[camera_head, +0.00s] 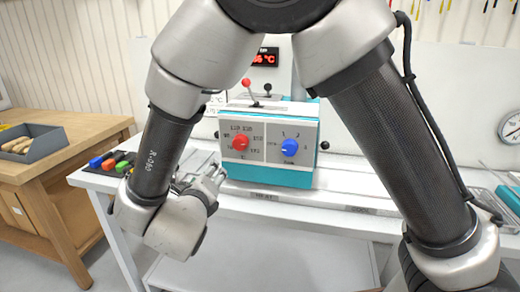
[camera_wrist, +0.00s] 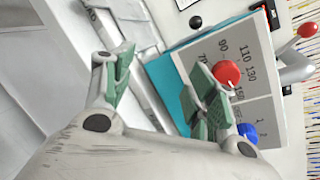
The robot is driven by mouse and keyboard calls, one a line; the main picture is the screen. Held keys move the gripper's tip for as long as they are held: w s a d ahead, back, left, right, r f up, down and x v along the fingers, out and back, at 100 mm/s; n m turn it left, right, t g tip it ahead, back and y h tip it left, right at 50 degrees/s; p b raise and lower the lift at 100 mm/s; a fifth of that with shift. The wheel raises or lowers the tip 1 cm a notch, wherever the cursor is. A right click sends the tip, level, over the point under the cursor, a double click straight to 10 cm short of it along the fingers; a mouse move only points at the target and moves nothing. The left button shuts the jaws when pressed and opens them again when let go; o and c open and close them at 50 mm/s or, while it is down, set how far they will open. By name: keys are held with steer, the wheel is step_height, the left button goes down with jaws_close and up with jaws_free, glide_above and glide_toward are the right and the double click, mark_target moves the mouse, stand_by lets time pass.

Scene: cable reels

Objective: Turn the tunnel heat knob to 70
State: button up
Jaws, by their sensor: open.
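The tunnel heat knob appears to be the red knob (camera_head: 240,143) on the left half of the grey face of a teal box (camera_head: 270,174). The red knob (camera_wrist: 226,73) also shows in the wrist view, beside a dial reading 90, 110, 130 and 150, with a partly covered 70. Its pointer is too small to read. My gripper (camera_head: 216,176) is low and left of the knob in the head view. In the wrist view my gripper (camera_wrist: 163,66) is open and empty, its green pads apart. The right finger overlaps the dial; contact cannot be told.
A blue knob (camera_head: 289,147) sits right of the red one. A red-balled lever (camera_head: 246,83) and a red display (camera_head: 265,58) are above the box. Coloured items (camera_head: 110,160) lie at the bench's left. A wooden table (camera_head: 60,165) holds a grey bin (camera_head: 32,145).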

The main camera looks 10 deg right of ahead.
mark_target(239, 146)
steer(key=s+d+r+m+t+h, duration=0.1)
steer(key=d+r+m+h, duration=0.45)
steer(key=m, duration=0.25)
steer(key=shift+t+y, duration=0.3)
steer(key=shift+y, duration=0.15)
steer(key=x, duration=0.7)
steer(key=shift+w+d, duration=0.15)
steer(key=shift+w, duration=0.1)
steer(key=c, duration=1)
